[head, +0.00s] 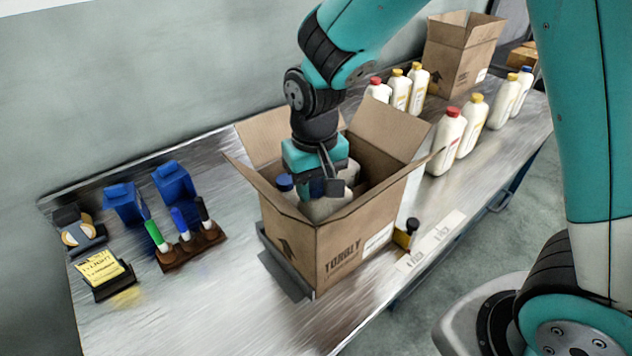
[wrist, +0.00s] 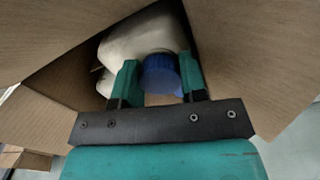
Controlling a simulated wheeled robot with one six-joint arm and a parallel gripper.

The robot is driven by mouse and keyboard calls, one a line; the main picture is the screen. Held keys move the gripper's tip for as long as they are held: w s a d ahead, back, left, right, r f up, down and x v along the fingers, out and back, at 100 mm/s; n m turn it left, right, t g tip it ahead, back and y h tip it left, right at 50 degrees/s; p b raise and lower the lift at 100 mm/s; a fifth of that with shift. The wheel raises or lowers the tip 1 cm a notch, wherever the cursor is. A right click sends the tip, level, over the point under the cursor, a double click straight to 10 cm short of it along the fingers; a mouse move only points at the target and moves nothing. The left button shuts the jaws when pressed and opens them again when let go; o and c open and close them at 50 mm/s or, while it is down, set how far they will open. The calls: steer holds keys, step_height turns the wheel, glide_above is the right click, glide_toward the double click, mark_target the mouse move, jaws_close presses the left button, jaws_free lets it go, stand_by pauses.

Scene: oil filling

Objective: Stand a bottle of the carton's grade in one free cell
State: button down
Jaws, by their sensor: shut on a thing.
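The open cardboard carton (head: 335,255) stands on the metal table with its flaps spread. My gripper (head: 324,187) reaches down inside it. In the wrist view my gripper (wrist: 158,80) is shut on a blue cap (wrist: 161,74) of a bottle. A white bottle body (head: 325,207) shows under the gripper in the carton; whether it touches the carton floor is hidden. Another blue-capped bottle (head: 285,185) stands at the carton's left corner. White bottle shapes (wrist: 135,40) fill the wrist view beyond the cap. The cell dividers and free cells are hidden.
Several white bottles with red, yellow and blue caps stand at the right, including a red-capped one (head: 446,142). A second carton (head: 460,55) stands behind. Markers in a holder (head: 190,245), blue items (head: 173,182) and a yellow-labelled block (head: 103,270) lie left.

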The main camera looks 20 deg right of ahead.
mark_target(314, 206)
steer(key=shift+f+b, duration=1.7)
steer(key=shift+f, duration=0.9)
steer(key=c, duration=0.6)
jaws_free()
